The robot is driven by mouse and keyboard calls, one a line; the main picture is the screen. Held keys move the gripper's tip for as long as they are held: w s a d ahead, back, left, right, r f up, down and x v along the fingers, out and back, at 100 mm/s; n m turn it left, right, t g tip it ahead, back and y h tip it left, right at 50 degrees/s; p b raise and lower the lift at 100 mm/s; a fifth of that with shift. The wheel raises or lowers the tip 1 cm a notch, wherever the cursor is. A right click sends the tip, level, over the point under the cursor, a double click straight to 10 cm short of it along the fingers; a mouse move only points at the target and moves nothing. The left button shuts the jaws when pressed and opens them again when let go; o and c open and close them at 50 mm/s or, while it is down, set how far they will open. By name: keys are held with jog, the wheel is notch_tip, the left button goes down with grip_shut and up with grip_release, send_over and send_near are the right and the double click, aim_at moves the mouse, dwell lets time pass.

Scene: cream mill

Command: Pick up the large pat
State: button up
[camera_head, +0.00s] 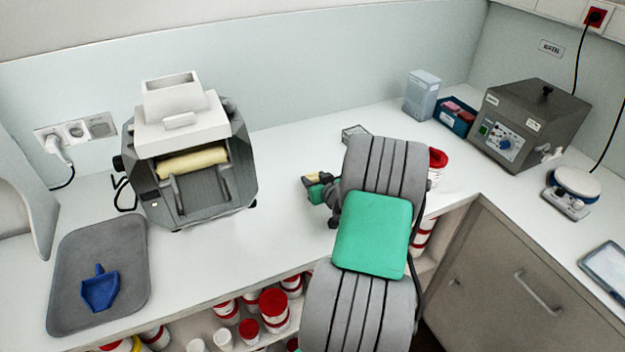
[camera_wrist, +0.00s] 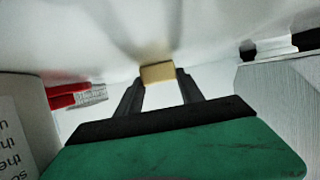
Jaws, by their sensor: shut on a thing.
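A small yellowish block, the pat (camera_wrist: 158,72), sits between my fingertips in the wrist view. My gripper (camera_wrist: 158,78) is shut on it, one dark finger on each side. In the head view my gripper (camera_head: 308,182) is over the white worktop, right of the mill, and a bit of the yellow pat (camera_head: 312,177) shows by the fingers. My arm hides part of the worktop behind it. I cannot tell whether the pat touches the worktop.
The grey mill (camera_head: 205,180) with a cream-coloured roller stands to the left. A blue scoop (camera_head: 100,290) lies on a grey mat (camera_head: 70,270). A small tray (camera_head: 355,131) lies behind my arm. A red-rimmed tub (camera_head: 437,160) stands just right of it. The worktop between mill and gripper is clear.

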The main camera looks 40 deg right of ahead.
jog(key=shift+r, duration=0.2)
jog(key=shift+r+b, duration=0.3)
jog(key=shift+r, duration=0.05)
jog(key=s+a+r+b, duration=0.1)
jog(key=s+a+r, duration=0.1)
jog(key=a+r, duration=0.4)
jog(key=s+a+r+b, duration=0.1)
jog(key=s+a+r, duration=0.1)
jog(key=a+r, duration=0.4)
jog(key=shift+s+a, duration=0.35)
jog(key=shift+a, duration=0.25)
